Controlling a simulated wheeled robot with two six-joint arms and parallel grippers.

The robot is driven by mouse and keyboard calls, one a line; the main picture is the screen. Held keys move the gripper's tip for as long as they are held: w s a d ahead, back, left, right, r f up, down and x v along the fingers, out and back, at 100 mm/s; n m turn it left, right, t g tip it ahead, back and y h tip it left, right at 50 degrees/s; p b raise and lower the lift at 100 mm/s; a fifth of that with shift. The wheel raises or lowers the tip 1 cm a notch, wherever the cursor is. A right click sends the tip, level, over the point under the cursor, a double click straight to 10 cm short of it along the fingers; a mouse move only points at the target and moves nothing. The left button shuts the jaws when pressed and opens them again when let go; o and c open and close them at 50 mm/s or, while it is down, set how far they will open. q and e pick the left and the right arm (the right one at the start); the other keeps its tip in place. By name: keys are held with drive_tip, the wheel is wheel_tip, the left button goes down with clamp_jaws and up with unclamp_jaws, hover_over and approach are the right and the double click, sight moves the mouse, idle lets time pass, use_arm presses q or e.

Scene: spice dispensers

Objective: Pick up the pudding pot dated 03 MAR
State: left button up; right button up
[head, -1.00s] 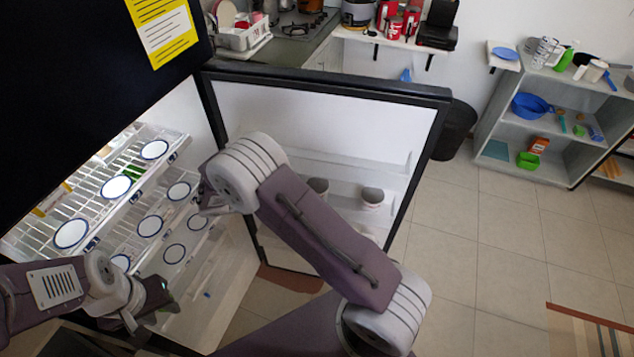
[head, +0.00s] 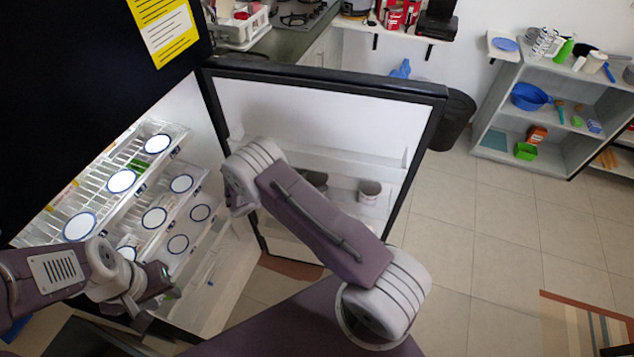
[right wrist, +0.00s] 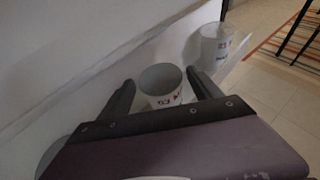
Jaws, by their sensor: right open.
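In the right wrist view, a white pot (right wrist: 161,82) with partly visible red lettering stands between the two fingers of my open right gripper (right wrist: 160,78). A gap shows on each side of it. A second white pot (right wrist: 211,47) stands further right with red and dark print, too small to read surely. I cannot tell which pot bears 03 MAR. In the head view, a pale pot (head: 369,192) with a grey top stands on the fridge door shelf, and a darker one (head: 318,180) is beside my right arm, which hides my right gripper. My left gripper (head: 162,281) is before the fridge's lower shelves, its jaws unclear.
The fridge door (head: 320,120) stands open, its white inner wall close to my right gripper. Fridge shelves (head: 105,190) with several white, blue-rimmed discs are at left. A black bin (head: 455,120) stands beyond the door.

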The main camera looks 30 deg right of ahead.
drive_tip(key=shift+w+d+f, duration=0.1)
drive_tip(key=shift+d+f, duration=0.1)
drive_tip(key=shift+d, duration=0.15)
drive_tip(key=shift+a, duration=0.1)
drive_tip(key=c, duration=1.3)
drive_tip(key=shift+r, duration=0.15)
drive_tip(key=shift+c, duration=0.2)
